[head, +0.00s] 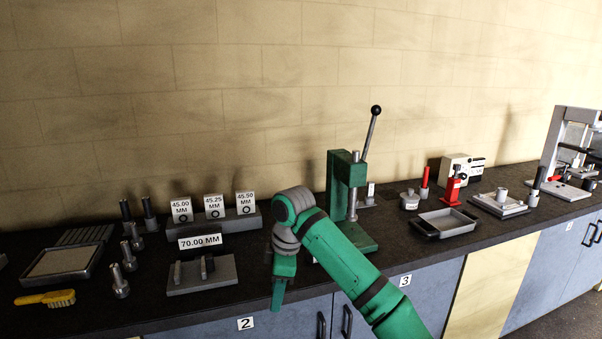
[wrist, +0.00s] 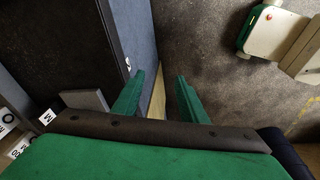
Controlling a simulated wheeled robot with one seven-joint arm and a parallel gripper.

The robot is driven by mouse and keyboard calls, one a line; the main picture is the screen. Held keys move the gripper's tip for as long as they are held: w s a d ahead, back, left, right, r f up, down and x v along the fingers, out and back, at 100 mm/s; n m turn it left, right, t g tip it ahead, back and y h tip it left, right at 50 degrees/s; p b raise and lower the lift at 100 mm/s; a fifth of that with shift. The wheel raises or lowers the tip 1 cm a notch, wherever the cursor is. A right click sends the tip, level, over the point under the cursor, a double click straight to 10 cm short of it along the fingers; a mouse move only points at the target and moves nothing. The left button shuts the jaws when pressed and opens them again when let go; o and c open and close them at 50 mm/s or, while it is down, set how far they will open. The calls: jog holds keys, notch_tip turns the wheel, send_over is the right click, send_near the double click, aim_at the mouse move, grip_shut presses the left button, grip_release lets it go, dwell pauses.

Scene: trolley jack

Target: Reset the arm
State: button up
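My green arm reaches in from the bottom right in the head view, bends at a grey elbow-like joint and points down at its end. My gripper (head: 279,294) hangs in front of the bench's front edge, near the cabinet marked 2. In the wrist view my gripper (wrist: 160,88) shows two green fingers standing apart with nothing between them. Seen between and beyond the fingers are the cabinet front and the floor. The head view shows the fingers edge-on, so their gap is hidden there.
The dark bench (head: 150,312) runs along the wall. Close to my arm stand a grey block fixture (head: 202,278) and a green lever press (head: 340,190), partly hidden by the arm. A yellow brush (head: 45,298) lies left; a tray (head: 445,223) sits right. Open floor (wrist: 215,60) lies before the cabinets.

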jog(key=s+a+f+m+t+y, duration=0.15)
jog(key=a+f+y, duration=0.35)
jog(key=a, duration=0.5)
jog(key=a+f+m+t+y, duration=0.2)
jog(key=a+f, duration=0.5)
jog(key=a, duration=0.2)
jog(key=s+a+f+m+t+y, duration=0.2)
jog(key=s+a+f+m+t, duration=0.1)
jog(key=s+f+m+t, duration=0.4)
jog(key=s+d+f+m+t+h, duration=0.2)
jog(key=s+d+f+m+h, duration=0.25)
jog(key=s+d, duration=0.5)
jog(key=s+d+f+m+t+h, duration=0.1)
jog(key=s+d+f+m+h, duration=0.45)
jog(key=s, duration=0.65)
jog(key=s+d+r+n, duration=0.1)
jog(key=s+d+r, duration=0.2)
jog(key=s+d, duration=0.3)
jog(key=s+d+r+n+t+h, duration=0.1)
jog(key=s+d+r, duration=0.3)
jog(key=s, duration=0.9)
jog(key=d, duration=0.3)
jog(key=shift+r, duration=0.15)
